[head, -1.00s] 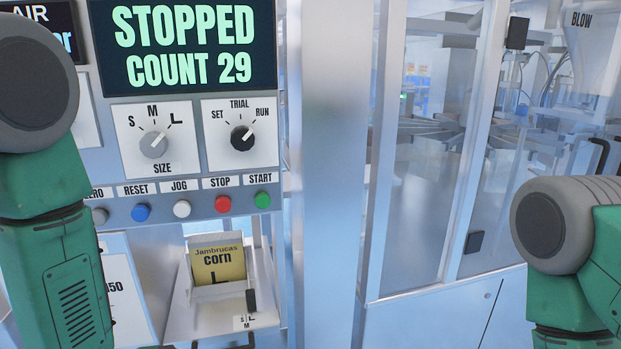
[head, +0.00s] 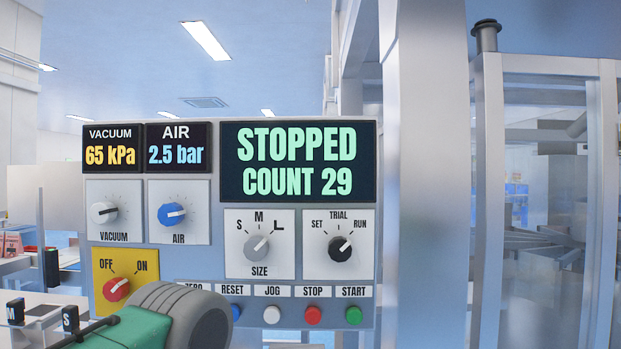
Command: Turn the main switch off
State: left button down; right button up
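The main switch (head: 116,289) is a red knob on a yellow plate (head: 104,308) marked OFF and ON, at the lower left of the control panel in the head view. Its light pointer mark appears to slant up and right, toward ON. A green and grey link of my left arm crosses in front of the panel at the lower left, just below and right of the switch. It hides part of the button row. Neither of my gripper's fingers shows, and my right arm is out of view.
The display (head: 298,162) reads STOPPED, COUNT 29. The vacuum knob (head: 104,212) and air knob (head: 172,214) are above the switch. The size knob (head: 257,248) and mode knob (head: 340,249), set toward RUN, are to the right. A metal column (head: 432,180) stands right of the panel.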

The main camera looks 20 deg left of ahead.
aim_at(115, 290)
jog(key=u, duration=1.5)
